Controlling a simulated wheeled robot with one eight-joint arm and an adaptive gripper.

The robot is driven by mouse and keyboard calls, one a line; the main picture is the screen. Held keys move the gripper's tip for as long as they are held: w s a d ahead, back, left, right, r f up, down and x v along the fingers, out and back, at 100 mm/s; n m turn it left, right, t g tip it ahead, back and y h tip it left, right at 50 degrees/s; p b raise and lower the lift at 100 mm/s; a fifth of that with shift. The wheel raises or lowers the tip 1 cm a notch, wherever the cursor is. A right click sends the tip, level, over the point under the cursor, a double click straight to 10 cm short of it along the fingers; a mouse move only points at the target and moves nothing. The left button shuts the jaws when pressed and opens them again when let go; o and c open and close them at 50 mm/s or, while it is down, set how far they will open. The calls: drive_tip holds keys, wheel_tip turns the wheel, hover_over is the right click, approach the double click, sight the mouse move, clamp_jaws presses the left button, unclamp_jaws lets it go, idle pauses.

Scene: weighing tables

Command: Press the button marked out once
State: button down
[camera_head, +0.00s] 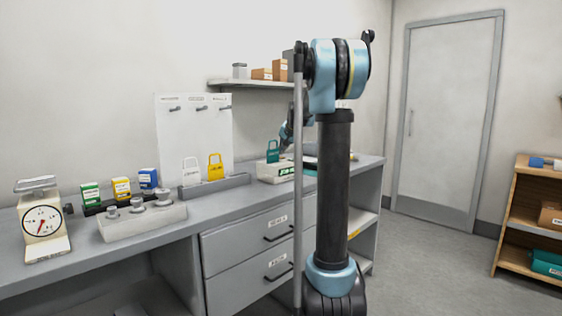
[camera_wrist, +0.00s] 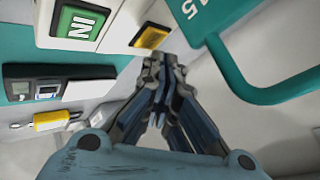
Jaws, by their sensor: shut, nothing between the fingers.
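In the wrist view, a green button (camera_wrist: 78,28) marked "IN" sits in a pale frame at the top left. Beside it is a yellow-orange button (camera_wrist: 150,38) in a similar frame; no marking on it can be read from here, and I see no button marked out by name. My gripper (camera_wrist: 165,62) is shut and empty. Its fingertips appear just below and right of the yellow-orange button; I cannot tell whether they touch it. In the head view, my arm hides most of that area, and the fingertips cannot be made out.
A small display unit (camera_wrist: 45,88) and a yellow part (camera_wrist: 50,121) are at left. In the head view, a dial scale (camera_head: 43,222) and several weights stand on the grey bench (camera_head: 225,207).

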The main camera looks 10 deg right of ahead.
drive_tip(key=shift+f, duration=0.75)
idle(0.9)
drive_tip(key=shift+r, duration=0.8)
drive_tip(key=shift+r, duration=0.1)
drive_tip(key=shift+r, duration=2.4)
drive_tip(key=shift+s, duration=0.1)
